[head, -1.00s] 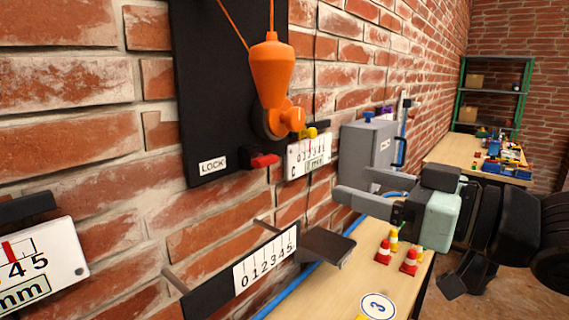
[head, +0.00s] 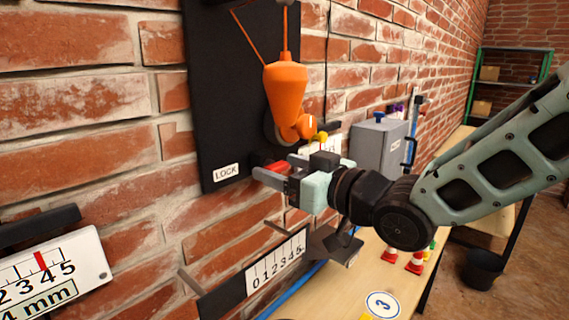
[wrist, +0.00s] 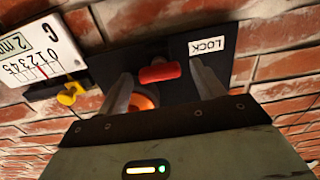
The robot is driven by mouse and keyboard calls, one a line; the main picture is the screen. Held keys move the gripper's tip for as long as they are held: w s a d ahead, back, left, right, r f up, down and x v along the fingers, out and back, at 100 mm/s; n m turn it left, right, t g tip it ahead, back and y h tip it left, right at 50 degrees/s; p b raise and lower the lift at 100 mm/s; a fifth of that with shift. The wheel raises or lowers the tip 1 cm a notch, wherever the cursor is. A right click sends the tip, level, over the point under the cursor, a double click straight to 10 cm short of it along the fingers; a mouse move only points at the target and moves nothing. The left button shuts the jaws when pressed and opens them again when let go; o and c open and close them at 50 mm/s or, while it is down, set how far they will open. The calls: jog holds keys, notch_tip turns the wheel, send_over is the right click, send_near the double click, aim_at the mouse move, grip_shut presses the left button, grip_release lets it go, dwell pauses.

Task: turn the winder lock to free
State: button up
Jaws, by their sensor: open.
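The winder lock is a small red lever (head: 277,167) low on the black wall board (head: 235,100). It lies roughly level, beside the white LOCK label (head: 227,172). My gripper (head: 273,166) is open, with one finger to each side of the lever in the head view. In the wrist view the red lever (wrist: 160,72) shows between and just beyond the two fingertips (wrist: 161,80), with the LOCK label (wrist: 207,46) above the right finger. I cannot tell whether a finger touches the lever. The head view partly hides the lever behind my gripper.
A scale with a yellow knob (wrist: 70,93) sits beside the board. A grey box (head: 378,148) stands farther right.

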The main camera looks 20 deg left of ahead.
jog(key=shift+a, duration=0.1)
jog(key=c, duration=1)
jog(key=shift+f+b, duration=0.15)
jog(key=shift+b, duration=0.5)
jog(key=n+b, duration=0.3)
jog(key=b, duration=0.1)
jog(key=shift+f+b, duration=0.2)
jog(key=shift+b, duration=0.2)
jog(key=n+b, duration=0.5)
jog(key=b, duration=0.2)
jog(key=shift+s+b, duration=0.1)
jog(key=shift+b, duration=0.25)
jog(key=n+b, duration=0.5)
jog(key=shift+n+b, duration=0.4)
jog(key=shift+r+n+b, duration=0.1)
jog(key=shift+n+b, duration=1.45)
jog(key=shift+n, duration=0.45)
